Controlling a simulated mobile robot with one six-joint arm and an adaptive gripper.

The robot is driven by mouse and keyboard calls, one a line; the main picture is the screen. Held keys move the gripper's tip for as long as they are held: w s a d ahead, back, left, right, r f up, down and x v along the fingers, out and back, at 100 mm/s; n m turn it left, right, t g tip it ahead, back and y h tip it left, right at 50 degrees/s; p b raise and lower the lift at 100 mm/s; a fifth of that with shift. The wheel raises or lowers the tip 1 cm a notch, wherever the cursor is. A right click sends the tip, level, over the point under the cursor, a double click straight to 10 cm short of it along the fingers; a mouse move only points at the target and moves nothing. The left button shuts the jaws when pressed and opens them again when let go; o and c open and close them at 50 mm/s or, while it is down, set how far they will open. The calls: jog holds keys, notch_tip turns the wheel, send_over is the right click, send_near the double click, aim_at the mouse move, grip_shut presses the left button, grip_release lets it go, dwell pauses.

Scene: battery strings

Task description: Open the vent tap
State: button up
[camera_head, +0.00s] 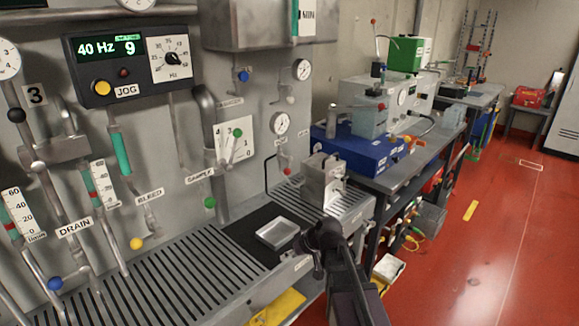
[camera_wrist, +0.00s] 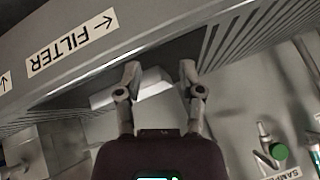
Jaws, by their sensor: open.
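No label reading VENT is legible, so I cannot tell which tap is the vent tap. Small taps with coloured knobs stand on the grey panel: a blue knob (camera_head: 243,76) high up, a green knob (camera_head: 238,132), a red knob (camera_head: 287,171), a green knob (camera_head: 210,202) by the SAMPLE label, and a yellow knob (camera_head: 137,243). My gripper (camera_head: 318,238) is at the front edge of the bench, apart from these knobs. In the wrist view my gripper (camera_wrist: 159,72) is open and empty, with a pale dish beyond its fingers. The SAMPLE tap's green knob (camera_wrist: 278,152) is at lower right.
A shallow metal dish (camera_head: 277,233) sits on a dark mat beside my gripper. A slotted drain tray (camera_head: 175,285) runs along the panel. A metal block (camera_head: 322,180) stands behind the dish. A FILTER label (camera_wrist: 70,51) marks the bench front. Red floor (camera_head: 480,240) is open at right.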

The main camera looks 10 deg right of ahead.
aim_at(289, 162)
jog(key=w+r+t+y, duration=0.1)
jog(key=w+r, duration=0.1)
jog(key=w, duration=0.1)
jog(key=w+d+r+t+y, duration=0.1)
jog(key=w+r+t, duration=0.1)
jog(key=w, duration=0.2)
jog(key=w+d+r+n+t, duration=0.1)
jog(key=w+r+t, duration=0.1)
jog(key=w, duration=0.2)
jog(key=shift+r+y, duration=0.4)
jog(key=w+d+r+m+t+h, duration=0.1)
jog(key=w+d+r+t, duration=0.5)
jog(key=w+d+r, duration=0.1)
jog(key=shift+w+d+r+t, duration=0.15)
jog(key=shift+w+d+t, duration=0.25)
jog(key=shift+w+d, duration=0.45)
jog(key=shift+w+a, duration=0.1)
jog(key=x, duration=1.3)
jog(key=shift+w, duration=0.25)
